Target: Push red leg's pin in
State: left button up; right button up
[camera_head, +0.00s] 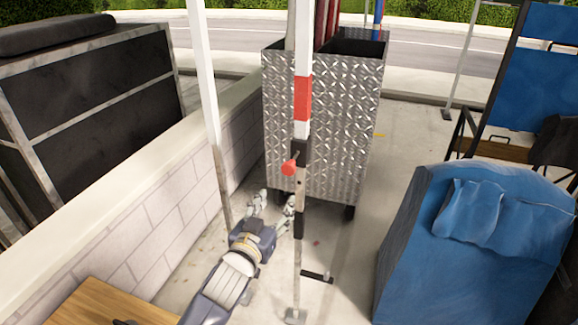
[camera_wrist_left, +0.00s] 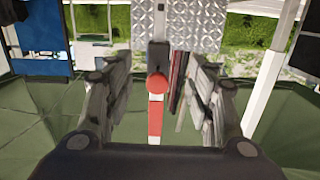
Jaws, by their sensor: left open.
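The leg with a red band (camera_head: 302,97) stands upright near the middle of the head view, white above the band and black below. Its red pin (camera_head: 289,168) sticks out of the black section; how deep it sits is hard to tell. My left gripper (camera_head: 272,203) is open and empty, below and slightly left of the pin in the head view. In the left wrist view the round red pin head (camera_wrist_left: 157,84) shows between the spread fingers, apparently beyond them. My right gripper is in neither view.
A metal diamond-plate cart (camera_head: 320,120) holding poles stands behind the leg. A white pole (camera_head: 204,80) and a low block wall (camera_head: 150,220) are on the left. A blue padded item (camera_head: 470,250) is at the right. A black crank (camera_head: 318,276) juts from the leg low down.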

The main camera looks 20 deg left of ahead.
pick_arm(q)
jog(key=t, duration=0.1)
send_near(288, 170)
jog(key=w+p, duration=0.1)
jog(key=w, duration=1)
jog(key=shift+d, duration=0.1)
